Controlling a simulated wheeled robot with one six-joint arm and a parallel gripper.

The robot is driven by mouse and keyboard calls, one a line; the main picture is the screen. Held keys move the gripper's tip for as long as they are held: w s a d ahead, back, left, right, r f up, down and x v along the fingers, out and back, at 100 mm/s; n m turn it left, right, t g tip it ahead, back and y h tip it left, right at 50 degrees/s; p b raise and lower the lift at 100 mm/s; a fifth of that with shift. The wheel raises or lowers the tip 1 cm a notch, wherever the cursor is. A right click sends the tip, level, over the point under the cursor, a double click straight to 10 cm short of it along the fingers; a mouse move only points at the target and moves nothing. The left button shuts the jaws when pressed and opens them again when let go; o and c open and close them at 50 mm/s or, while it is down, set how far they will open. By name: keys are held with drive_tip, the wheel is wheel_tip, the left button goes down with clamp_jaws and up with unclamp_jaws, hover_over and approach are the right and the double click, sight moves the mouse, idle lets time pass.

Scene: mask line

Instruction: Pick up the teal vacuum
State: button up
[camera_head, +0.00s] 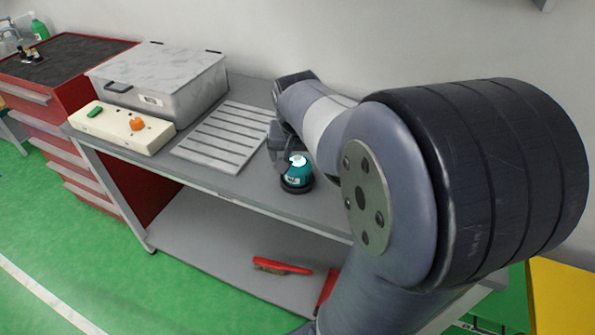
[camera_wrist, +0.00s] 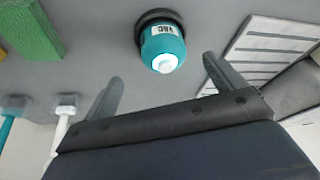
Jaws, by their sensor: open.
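The teal vacuum (camera_head: 297,174) stands on the grey workbench near its front edge, with a dark round base and a white top. In the wrist view, the vacuum (camera_wrist: 162,47) shows a "VAC" label and lies beyond my fingertips, roughly in line with the gap between them. My gripper (camera_wrist: 162,74) is open, with nothing between its fingers. In the head view, my gripper (camera_head: 278,138) is beside and just behind the vacuum, partly hidden by my arm. I cannot see any contact with the vacuum.
A slatted grey plate (camera_head: 225,137) lies left of the vacuum. A cream control box (camera_head: 122,128) and a grey metal case (camera_head: 160,80) stand farther left. A green block (camera_wrist: 32,28) shows in the wrist view. A red brush (camera_head: 283,267) lies on the lower shelf.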

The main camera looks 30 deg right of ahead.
sight(297, 163)
drive_tip(key=x, duration=0.3)
drive_tip(key=shift+w+a, duration=0.1)
drive_tip(key=shift+a, duration=0.1)
drive_tip(key=shift+w+x, duration=0.1)
drive_tip(key=shift+x, duration=1.45)
drive_tip(key=shift+w+x, duration=0.15)
drive_tip(key=shift+x, duration=1.45)
drive_tip(key=shift+s+d+r, duration=0.1)
drive_tip(key=shift+d+r, duration=0.05)
drive_tip(key=shift+d, duration=0.05)
drive_tip(key=shift+c, duration=0.2)
drive_tip(key=c, duration=1.2)
wheel_tip(297, 163, up, 10)
drive_tip(key=shift+r+p, duration=0.1)
drive_tip(key=shift+p, duration=0.2)
